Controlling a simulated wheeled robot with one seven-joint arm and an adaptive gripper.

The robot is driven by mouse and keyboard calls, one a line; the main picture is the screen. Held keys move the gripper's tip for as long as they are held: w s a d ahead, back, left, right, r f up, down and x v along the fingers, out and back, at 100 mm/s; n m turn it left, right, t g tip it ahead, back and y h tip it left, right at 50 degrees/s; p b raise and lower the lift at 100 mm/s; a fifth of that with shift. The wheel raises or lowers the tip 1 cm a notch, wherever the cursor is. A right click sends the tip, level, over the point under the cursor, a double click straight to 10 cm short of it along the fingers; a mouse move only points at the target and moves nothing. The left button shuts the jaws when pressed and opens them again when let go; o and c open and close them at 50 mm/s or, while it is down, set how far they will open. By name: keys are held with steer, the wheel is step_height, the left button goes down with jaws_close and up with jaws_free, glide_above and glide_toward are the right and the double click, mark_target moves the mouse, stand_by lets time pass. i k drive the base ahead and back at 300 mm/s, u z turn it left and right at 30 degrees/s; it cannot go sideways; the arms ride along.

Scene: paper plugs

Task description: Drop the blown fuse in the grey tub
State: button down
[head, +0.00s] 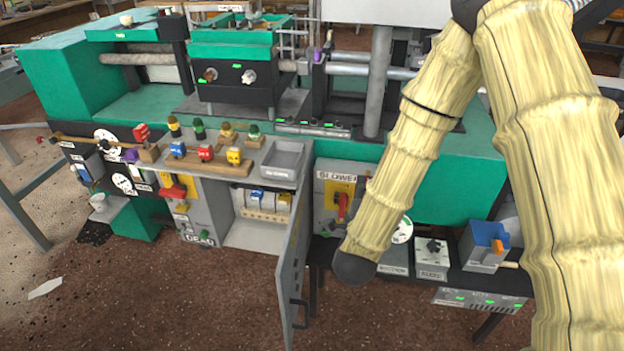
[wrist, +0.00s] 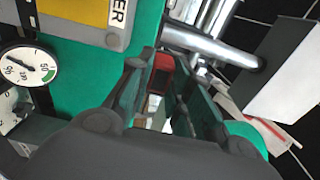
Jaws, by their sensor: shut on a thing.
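My gripper (wrist: 163,78) shows only in the wrist view. Its two dark green fingers close on a small red thing (wrist: 163,62) at the tips, which looks like the fuse; most of it is hidden between the fingers. In the head view my gripper and what it holds are hidden. A grey tub (head: 279,173) with a pale label on its front sits on the bench top, right of the wooden fuse rack. It looks empty. Below it, an open grey cabinet holds blue and yellow fuses (head: 257,195) in a row.
The cabinet door (head: 292,265) stands swung open towards me. A wooden rack (head: 210,163) carries blue, red and yellow fuses left of the tub. A blower panel (head: 338,195) with a red handle is to the right. A grey bin (head: 480,258) with blue stands further right.

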mark_target(292, 161)
steer(key=z, duration=3.2)
steer(key=k, duration=0.75)
steer(key=u, duration=2.2)
